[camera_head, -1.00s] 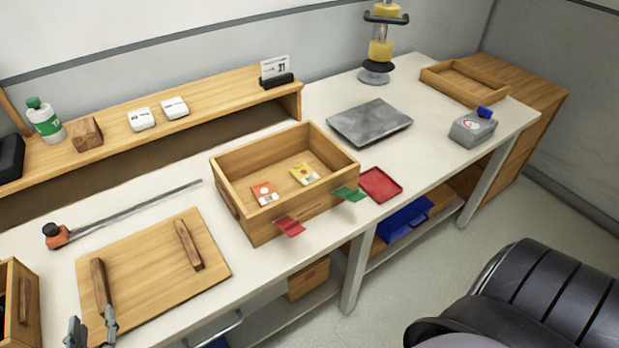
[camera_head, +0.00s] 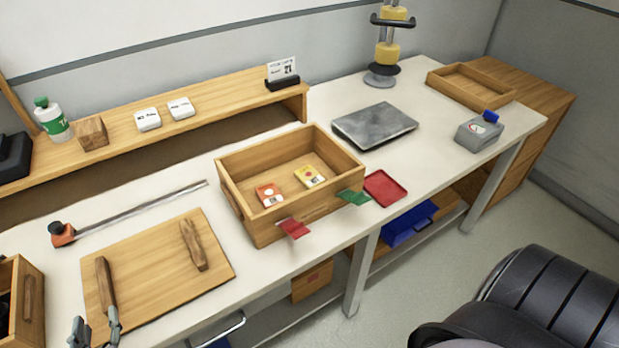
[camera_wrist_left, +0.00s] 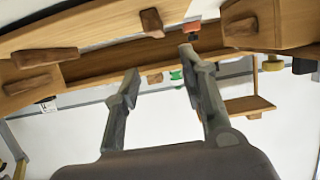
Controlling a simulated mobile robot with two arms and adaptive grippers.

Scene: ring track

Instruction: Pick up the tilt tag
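Two small printed tags lie flat on the floor of the open wooden box (camera_head: 233,207): an orange-and-white tag (camera_head: 270,194) and a yellow-and-white tag (camera_head: 310,176). I cannot read which is the tilt tag. A red flap (camera_head: 293,228) and a green flap (camera_head: 353,197) stick out at the box's front edge. My left gripper (camera_head: 95,330) is at the bottom left, near the front left corner of the wooden board, well away from the tags. Its fingers are apart and empty, also in the left wrist view (camera_wrist_left: 160,65). My right gripper is out of view.
A wooden board (camera_head: 155,280) with two handles lies left of the box. A long clamp (camera_head: 130,212) lies behind it. A red tray (camera_head: 384,188) and a grey plate (camera_head: 375,125) are right of the box. A shelf (camera_head: 215,110) runs along the wall.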

